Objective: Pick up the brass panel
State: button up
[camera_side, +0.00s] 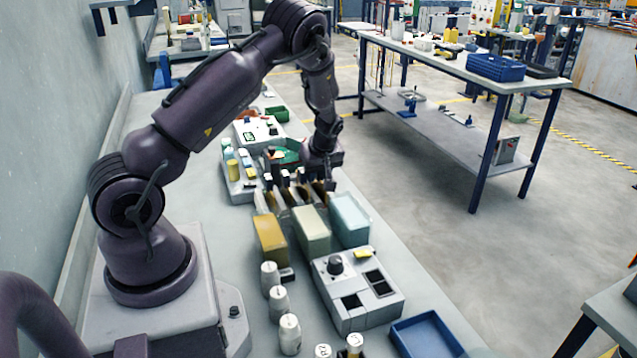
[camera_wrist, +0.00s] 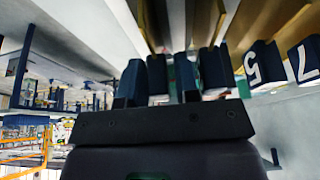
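Several upright brass-to-brown panels stand in a row in the rack (camera_side: 292,194) in the side view. I cannot tell for sure which one is the brass panel; a golden-brown one (camera_wrist: 262,22) shows at the upper right of the wrist view. My gripper (camera_wrist: 157,80) has its two dark fingers apart, and nothing is clearly held between them. Dark blocks stand beyond the fingers. In the side view my gripper (camera_side: 318,178) is low at the far right end of the panel row, and its fingertips are largely hidden.
Dark blocks marked 5 (camera_wrist: 264,64) and 7 (camera_wrist: 304,60) stand right of my gripper. Mustard (camera_side: 269,238), pale green (camera_side: 312,231) and pale teal (camera_side: 350,220) tanks stand before the rack, with a control box (camera_side: 345,300) and white bottles (camera_side: 289,335) nearer.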

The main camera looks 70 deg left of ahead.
jog(key=shift+a+f, duration=0.15)
jog(key=shift+f, duration=0.2)
grip_shut()
jog(key=shift+r, duration=0.15)
notch_tip(320, 180, up, 10)
jog(key=shift+f, duration=0.1)
dwell(0.5)
